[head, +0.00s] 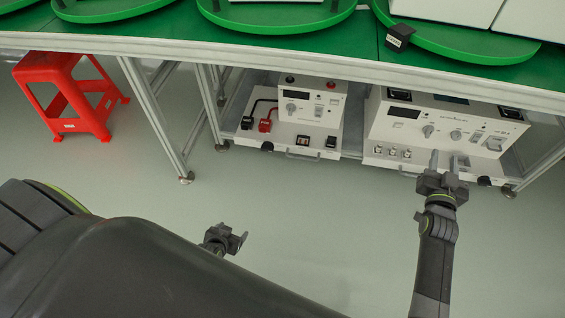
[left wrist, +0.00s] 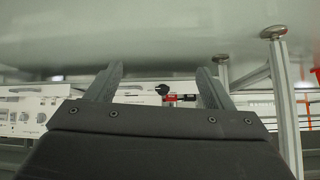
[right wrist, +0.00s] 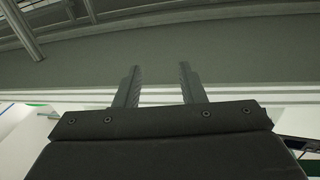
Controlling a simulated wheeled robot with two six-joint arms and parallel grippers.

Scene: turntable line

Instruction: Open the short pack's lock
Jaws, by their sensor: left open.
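The shorter of two white units (head: 310,107), seemingly the short pack, sits on the low shelf under the table. It has a red plug (head: 265,125) and a black plug (head: 246,123) on its tray, and a black round knob (head: 267,146) on the tray's front edge. I cannot tell which part is the lock. My left gripper (head: 240,240) is open and empty over the floor, well in front of this unit; its wrist view shows the red plug (left wrist: 171,98) between the fingers, farther off. My right gripper (head: 444,160) is open at the front of the longer unit (head: 455,122).
Green turntables (head: 290,20) with white boxes stand on the table above. A small black block (head: 398,38) lies at the table's front edge. Table legs (head: 160,120) stand left of the units. A red stool (head: 65,95) is farther left. The floor in front is clear.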

